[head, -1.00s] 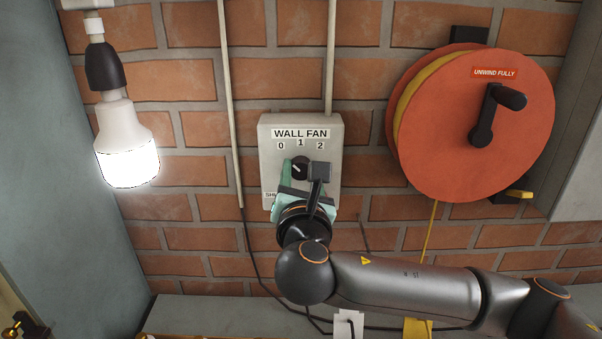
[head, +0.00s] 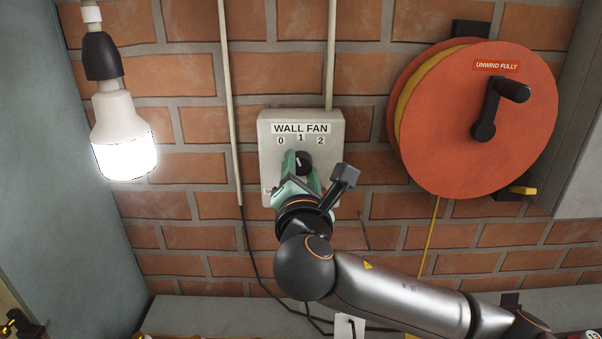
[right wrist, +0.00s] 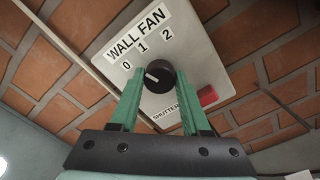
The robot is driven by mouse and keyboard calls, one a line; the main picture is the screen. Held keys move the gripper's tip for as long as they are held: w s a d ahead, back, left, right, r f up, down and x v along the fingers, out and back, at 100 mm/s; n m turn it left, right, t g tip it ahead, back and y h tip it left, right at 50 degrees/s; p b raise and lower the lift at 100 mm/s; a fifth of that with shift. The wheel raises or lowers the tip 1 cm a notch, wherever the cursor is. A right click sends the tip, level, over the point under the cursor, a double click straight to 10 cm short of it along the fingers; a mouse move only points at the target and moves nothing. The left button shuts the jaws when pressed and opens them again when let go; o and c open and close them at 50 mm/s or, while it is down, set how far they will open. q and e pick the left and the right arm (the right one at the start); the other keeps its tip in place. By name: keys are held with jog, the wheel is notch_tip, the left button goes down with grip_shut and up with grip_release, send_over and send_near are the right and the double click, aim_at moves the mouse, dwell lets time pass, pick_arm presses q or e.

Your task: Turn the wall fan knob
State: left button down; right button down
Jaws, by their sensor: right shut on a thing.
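The wall fan switch box (head: 270,165) is a pale panel on the brick wall, labelled WALL FAN with 0, 1 and 2; it also shows in the right wrist view (right wrist: 205,60). Its round black knob (head: 304,160) has a white mark. In the right wrist view the knob (right wrist: 159,77) has its mark pointing to the upper left, on the 0 side. My right gripper (head: 300,164) has its green fingers on either side of the knob and is shut on it; the fingers (right wrist: 157,92) partly hide the knob's lower edge. My left gripper is not in view.
A red button (right wrist: 207,95) sits near the SHUTTER label on the same box. A lit bulb (head: 122,135) hangs at left. An orange cable reel (head: 470,130) is on the wall at right. Thin conduits (head: 228,100) run beside and above the box.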

jog(key=shift+m+b, duration=0.4)
jog(key=shift+m, duration=1.5)
jog(key=shift+c, duration=1.8)
grip_release()
jog(key=s+b, duration=0.2)
jog(key=s, duration=1)
jog(key=shift+s, duration=0.25)
jog(key=shift+d+f, duration=0.1)
